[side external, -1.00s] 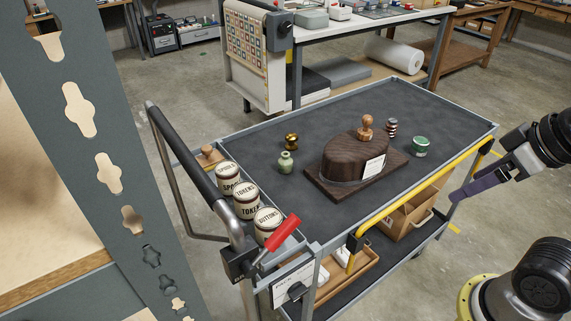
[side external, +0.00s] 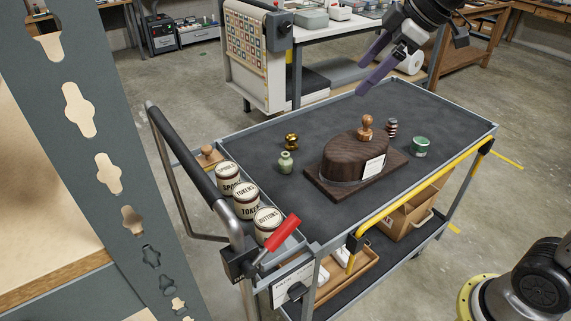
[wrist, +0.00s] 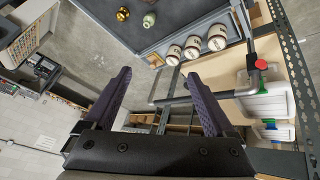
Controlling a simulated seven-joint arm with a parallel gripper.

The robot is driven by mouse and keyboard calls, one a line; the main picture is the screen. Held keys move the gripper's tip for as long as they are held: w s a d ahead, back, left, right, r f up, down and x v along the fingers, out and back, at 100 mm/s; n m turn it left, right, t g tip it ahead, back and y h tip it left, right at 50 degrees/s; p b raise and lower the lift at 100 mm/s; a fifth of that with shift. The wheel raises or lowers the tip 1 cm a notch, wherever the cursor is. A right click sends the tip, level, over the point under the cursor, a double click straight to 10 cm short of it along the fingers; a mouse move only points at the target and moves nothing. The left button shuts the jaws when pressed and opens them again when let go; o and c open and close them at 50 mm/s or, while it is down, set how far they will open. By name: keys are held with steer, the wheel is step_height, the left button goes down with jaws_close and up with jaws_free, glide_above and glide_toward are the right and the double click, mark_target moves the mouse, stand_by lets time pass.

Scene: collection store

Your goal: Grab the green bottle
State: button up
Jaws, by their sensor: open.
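The small green bottle (side external: 286,163) stands upright on the cart's dark top, left of the dark wooden block. It also shows near the top of the wrist view (wrist: 149,20). My gripper (side external: 364,77) is open and empty, with two purple fingers, high above the back of the cart in the side view. In the wrist view the gripper (wrist: 160,85) has its fingers spread wide, with the bottle beyond them and clear of them.
A brass piece (side external: 291,141) stands just behind the bottle. The wooden block (side external: 345,160) with a knob and label, a striped piece (side external: 391,128) and a green-and-white cup (side external: 420,146) are to the right. Labelled tins (side external: 228,178) line the cart's left side.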

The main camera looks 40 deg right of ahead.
steer(key=w+f+n+g, duration=0.1)
steer(key=w+f, duration=0.4)
steer(key=w, duration=0.7)
steer(key=g+y, duration=0.1)
steer(key=g, duration=0.1)
glide_above(287, 160)
steer(key=d, duration=0.2)
step_height(287, 160, down, 24)
steer(key=shift+r, duration=0.2)
steer(key=shift+s+x, duration=0.2)
steer(key=shift+x, duration=1.3)
steer(key=shift+s+x, duration=0.2)
steer(key=shift+x, duration=1.35)
steer(key=shift+d+f, duration=0.1)
steer(key=shift+d, duration=0.1)
jaws_close()
